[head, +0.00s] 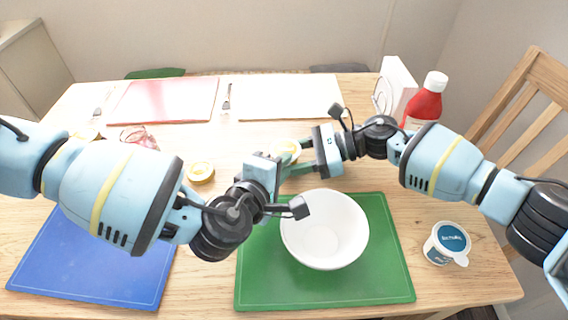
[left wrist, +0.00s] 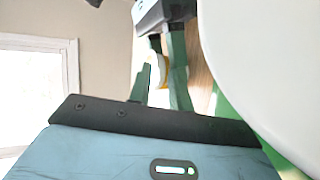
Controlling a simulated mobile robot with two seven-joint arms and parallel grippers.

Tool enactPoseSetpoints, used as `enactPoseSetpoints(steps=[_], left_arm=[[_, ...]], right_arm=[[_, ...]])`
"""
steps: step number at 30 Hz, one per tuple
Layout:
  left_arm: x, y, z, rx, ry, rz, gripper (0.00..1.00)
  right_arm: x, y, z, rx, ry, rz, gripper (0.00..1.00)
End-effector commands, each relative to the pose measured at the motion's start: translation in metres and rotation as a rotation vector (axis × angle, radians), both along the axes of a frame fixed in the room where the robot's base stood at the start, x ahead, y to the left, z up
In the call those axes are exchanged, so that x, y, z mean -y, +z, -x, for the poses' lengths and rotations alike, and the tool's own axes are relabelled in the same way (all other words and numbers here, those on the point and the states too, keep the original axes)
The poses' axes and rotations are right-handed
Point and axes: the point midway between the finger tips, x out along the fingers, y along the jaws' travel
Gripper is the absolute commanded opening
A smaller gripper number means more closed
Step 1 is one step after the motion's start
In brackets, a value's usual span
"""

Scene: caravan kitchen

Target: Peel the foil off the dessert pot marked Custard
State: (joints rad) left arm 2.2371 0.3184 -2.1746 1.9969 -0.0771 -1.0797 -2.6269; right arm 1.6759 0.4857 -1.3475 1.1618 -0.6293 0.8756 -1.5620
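My left gripper (head: 288,177) reaches in from the left, fingers pointing right. My right gripper (head: 305,158) faces it from the right, and their fingers overlap in the head view. Both look open, with gaps between the fingers. A small yellow-and-white pot (head: 290,150) is just behind the fingers, partly hidden; it shows between the fingers in the left wrist view (left wrist: 160,70). I cannot tell whether anything touches it. Another yellow-rimmed pot (head: 200,172) stands left of the grippers. A white pot with a blue label (head: 447,243) stands at the right. No label reads clearly as Custard.
A white bowl (head: 325,240) stands on a green mat (head: 385,285) just in front of the grippers. A blue mat (head: 90,265) lies front left. A red bottle (head: 425,105) stands back right. Red and white mats (head: 165,100) lie at the back.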

Motion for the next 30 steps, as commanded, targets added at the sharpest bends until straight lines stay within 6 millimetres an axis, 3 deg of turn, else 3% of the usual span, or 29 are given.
enactPoseSetpoints(steps=[5,14,30], left_arm=[[0.0001,0.0,0.0002,0.0,0.0,0.0,0.19],[0.0,-0.0002,0.0004,-0.001,0.0,0.0,0.0],[-0.0005,0.0014,0.0044,0.019,-0.002,-0.001,0.0]], right_arm=[[-0.0001,0.0002,0.0,0.0,0.0,0.0,0.28],[-0.0001,0.0003,0.0,0.0,0.0,0.0,0.28],[0.0003,0.0004,-0.0005,0.0,-0.001,0.0,0.28]])
